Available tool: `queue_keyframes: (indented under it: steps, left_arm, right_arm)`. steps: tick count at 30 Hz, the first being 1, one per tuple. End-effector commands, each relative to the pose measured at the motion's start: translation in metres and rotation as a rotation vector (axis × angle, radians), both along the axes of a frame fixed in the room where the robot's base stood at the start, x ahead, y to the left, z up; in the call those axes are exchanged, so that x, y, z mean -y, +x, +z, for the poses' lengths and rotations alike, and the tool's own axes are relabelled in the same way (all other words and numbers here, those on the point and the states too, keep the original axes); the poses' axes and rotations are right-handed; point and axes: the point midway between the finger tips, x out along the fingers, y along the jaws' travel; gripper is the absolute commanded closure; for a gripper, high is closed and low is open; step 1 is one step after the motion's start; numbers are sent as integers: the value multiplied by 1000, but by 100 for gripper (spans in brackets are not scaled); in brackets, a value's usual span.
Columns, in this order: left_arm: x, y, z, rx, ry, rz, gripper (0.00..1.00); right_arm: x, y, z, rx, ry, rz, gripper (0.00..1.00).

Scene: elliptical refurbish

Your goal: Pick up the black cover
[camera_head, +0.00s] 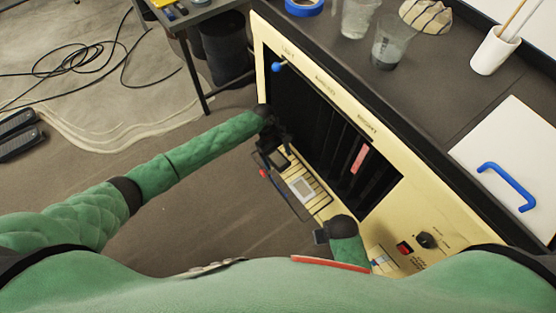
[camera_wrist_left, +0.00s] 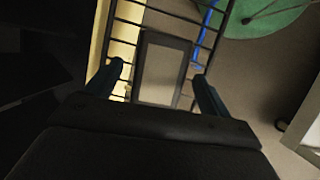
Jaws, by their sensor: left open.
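My left gripper (camera_head: 279,146) reaches in front of the cream machine's dark opening, above a wire rack. In the left wrist view its two fingers (camera_wrist_left: 158,73) are spread apart and empty. A flat rectangular piece with a dark border (camera_wrist_left: 166,66), which may be the black cover, lies on the rack between and beyond the fingertips. In the head view only a small dark part of it shows beside the gripper (camera_head: 268,158); the arm and gripper hide the rest. My right arm bends in front of the machine; its gripper (camera_head: 321,237) is small and dark, its jaws unclear.
The wire rack (camera_head: 279,190) holds a pale piece (camera_head: 303,187). The cream machine (camera_head: 420,205) has a blue-knobbed lever (camera_head: 279,66) at its upper left. Cups, blue tape and a white board with a blue handle (camera_head: 507,186) are on the dark counter. Cables lie on the left floor.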

Motion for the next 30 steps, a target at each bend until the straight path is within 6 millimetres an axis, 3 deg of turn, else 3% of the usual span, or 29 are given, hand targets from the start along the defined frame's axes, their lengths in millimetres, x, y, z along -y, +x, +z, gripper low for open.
queue_keyframes:
  steps: [18,26,27,30]
  left_arm:
    - [0,0,-3,0,0,1,18]
    - [0,0,-4,0,0,0,70]
    - [0,0,-4,0,0,0,74]
    - [0,0,-4,0,0,0,74]
  right_arm:
    - [0,0,8,0,0,0,64]
    - [0,0,7,0,0,0,64]
    - [0,0,7,0,0,0,64]
    - [0,0,7,0,0,0,64]
